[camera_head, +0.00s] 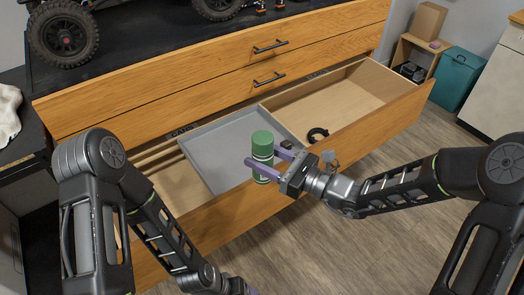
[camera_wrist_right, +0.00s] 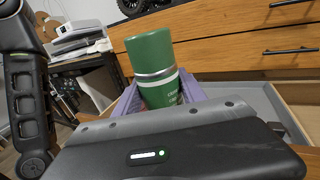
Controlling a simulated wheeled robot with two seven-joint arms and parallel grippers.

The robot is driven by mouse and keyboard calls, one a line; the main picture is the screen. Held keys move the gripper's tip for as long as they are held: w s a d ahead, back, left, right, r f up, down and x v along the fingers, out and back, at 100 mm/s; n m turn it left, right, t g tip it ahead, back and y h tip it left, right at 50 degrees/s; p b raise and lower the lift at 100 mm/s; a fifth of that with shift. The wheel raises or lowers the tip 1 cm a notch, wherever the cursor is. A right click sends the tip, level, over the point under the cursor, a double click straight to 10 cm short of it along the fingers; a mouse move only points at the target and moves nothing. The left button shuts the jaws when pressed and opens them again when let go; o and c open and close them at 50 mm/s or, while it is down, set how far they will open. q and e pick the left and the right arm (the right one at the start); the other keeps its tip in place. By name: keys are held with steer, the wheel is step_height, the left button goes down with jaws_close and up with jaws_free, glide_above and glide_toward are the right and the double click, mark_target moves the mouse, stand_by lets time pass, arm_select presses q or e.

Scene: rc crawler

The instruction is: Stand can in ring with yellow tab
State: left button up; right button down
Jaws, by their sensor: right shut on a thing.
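A green can (camera_head: 262,156) with a pale band is held upright between the purple fingers of my right gripper (camera_head: 271,165), above the drawer's front edge. In the right wrist view the can (camera_wrist_right: 155,68) stands between the fingers, its lower part hidden by the gripper body. A small black ring (camera_head: 317,134) lies in the right part of the open drawer (camera_head: 335,105). I cannot make out a yellow tab on it. My left arm comes in from the left; only a sliver of its gripper shows at the bottom edge.
A grey tray (camera_head: 222,142) sits in the drawer left of the ring. Bare wooden drawer floor lies behind and right of the ring. The drawer's front wall (camera_head: 372,122) rises before it. A crawler with big wheels (camera_head: 63,36) stands on the cabinet top.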

steer(key=s+d+f, duration=0.2)
steer(key=d+f, duration=0.1)
steer(key=d, duration=0.8)
steer(key=s+d+f+m+t, duration=0.1)
steer(key=d+f, duration=0.3)
steer(key=d, duration=0.7)
steer(key=shift+s+f+h, duration=0.2)
steer(key=shift+s+h, duration=0.2)
steer(key=shift+s, duration=0.2)
